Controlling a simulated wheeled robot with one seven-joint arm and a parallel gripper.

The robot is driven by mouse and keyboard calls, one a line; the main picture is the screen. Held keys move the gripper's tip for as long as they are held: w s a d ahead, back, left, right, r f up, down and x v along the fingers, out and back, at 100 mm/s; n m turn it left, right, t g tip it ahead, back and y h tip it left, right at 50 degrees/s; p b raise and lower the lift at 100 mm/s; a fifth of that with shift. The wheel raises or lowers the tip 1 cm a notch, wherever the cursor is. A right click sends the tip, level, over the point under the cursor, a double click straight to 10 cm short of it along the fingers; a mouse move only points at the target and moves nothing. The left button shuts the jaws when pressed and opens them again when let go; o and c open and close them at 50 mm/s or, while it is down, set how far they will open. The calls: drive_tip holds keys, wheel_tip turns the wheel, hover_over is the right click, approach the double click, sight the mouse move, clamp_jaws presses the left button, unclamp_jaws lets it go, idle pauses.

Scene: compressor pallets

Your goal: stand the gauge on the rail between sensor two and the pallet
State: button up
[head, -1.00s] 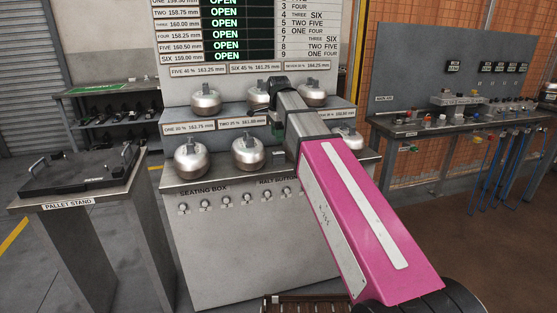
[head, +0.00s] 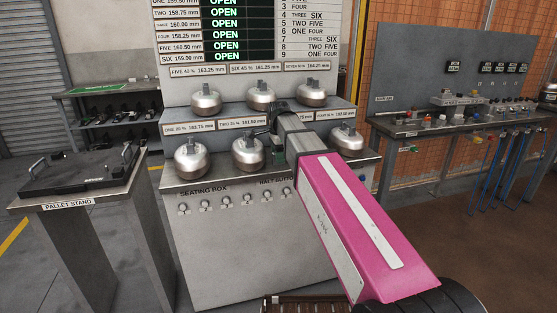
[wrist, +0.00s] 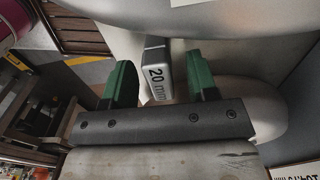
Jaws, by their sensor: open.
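A small block marked "20 mm" (wrist: 158,78), which looks like the gauge, lies between the fingers of my gripper (wrist: 161,72) in the wrist view. My gripper is open, with a gap on both sides of the block. The pallet (head: 75,171), a dark plate with handles, lies on the pallet stand (head: 68,203) at left. I cannot make out the rail or sensor two.
Several silver domes stand on the stepped seating box (head: 240,245), among labels. A shelf unit (head: 108,112) is behind left. Floor shows between the pallet stand and the box.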

clamp_jaws()
drive_tip(key=shift+r, duration=0.1)
